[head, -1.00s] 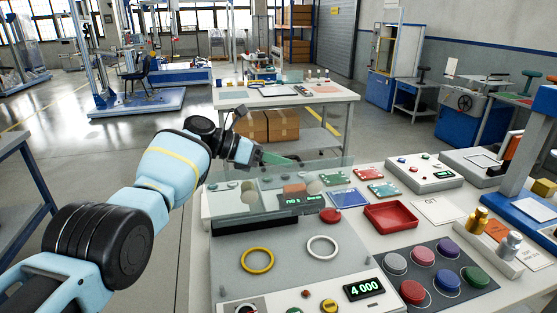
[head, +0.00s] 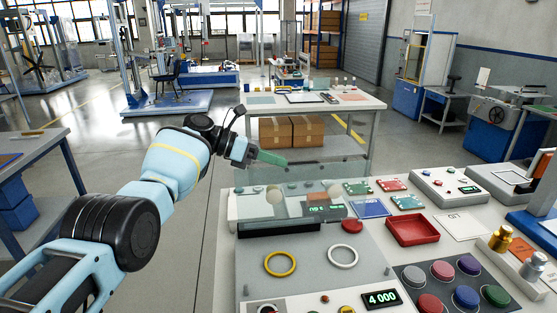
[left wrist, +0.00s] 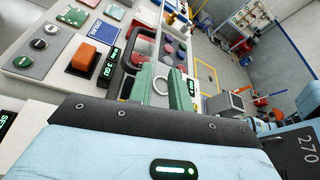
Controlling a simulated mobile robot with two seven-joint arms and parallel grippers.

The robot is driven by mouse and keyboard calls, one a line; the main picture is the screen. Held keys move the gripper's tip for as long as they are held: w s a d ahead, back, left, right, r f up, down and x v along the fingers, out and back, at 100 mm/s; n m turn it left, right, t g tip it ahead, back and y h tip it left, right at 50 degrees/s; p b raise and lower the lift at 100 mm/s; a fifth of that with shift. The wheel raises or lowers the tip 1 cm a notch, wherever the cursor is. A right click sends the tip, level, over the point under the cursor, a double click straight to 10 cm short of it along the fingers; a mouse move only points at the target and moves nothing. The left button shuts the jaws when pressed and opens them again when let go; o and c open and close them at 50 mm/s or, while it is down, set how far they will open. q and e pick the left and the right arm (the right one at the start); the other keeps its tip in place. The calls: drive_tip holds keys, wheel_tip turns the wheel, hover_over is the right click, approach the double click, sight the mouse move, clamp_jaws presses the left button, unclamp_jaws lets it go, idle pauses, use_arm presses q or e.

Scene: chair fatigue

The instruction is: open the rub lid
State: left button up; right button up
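The clear lid (head: 262,203) is a see-through panel at the back of the grey plate (head: 315,285). It looks raised and leaning back, with a dark strip along its lower edge; its exact angle is hard to read. My left gripper (head: 285,161) is in the air behind and above the lid's top edge in the head view, with green fingers. In the left wrist view the two green fingers (left wrist: 164,88) are apart with nothing clearly between them. A dark loop-shaped frame (left wrist: 142,48) shows beyond them; I cannot tell whether they touch it. My right gripper is out of view.
A yellow ring (head: 280,263) and a white ring (head: 343,256) lie on the plate. A red tray (head: 412,230), a green-lit display (head: 381,298) and several coloured buttons stand to the right. A table with cardboard boxes (head: 291,131) is behind.

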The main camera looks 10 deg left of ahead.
use_arm(q)
drive_tip(key=shift+a, duration=0.1)
